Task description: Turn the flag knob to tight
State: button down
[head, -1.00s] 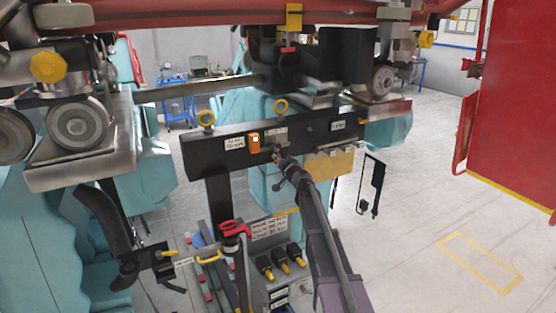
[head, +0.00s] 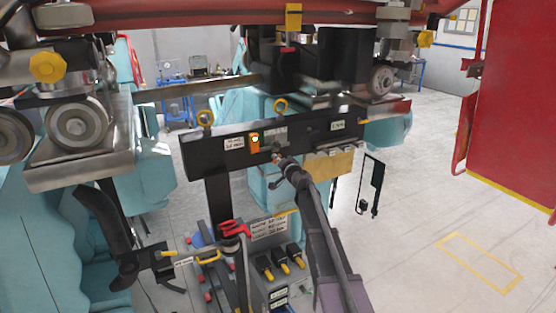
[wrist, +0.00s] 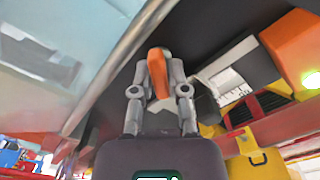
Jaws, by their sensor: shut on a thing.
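In the wrist view, my gripper (wrist: 158,100) is shut on an orange, flag-shaped knob (wrist: 156,68). The knob sits between the two grey fingers, in front of a dark surface. In the head view, my gripper (head: 277,157) reaches the front of the black beam (head: 210,150), just right of and below an orange box (head: 254,144) with a lit white lamp. The knob is hidden behind my gripper there. The small labels are too blurred to read, so I cannot tell which setting the knob is at.
The orange box also shows at the upper right of the wrist view (wrist: 286,42). Coaster wheels (head: 80,122) hang at left. A tool stand (head: 272,232) stands below. A red panel (head: 520,110) is at right; the floor before it is clear.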

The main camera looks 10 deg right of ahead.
jog(key=shift+m, duration=0.5)
dwell(0.9)
jog(key=c, duration=0.7)
grip_release()
jog(key=shift+v, duration=3.95)
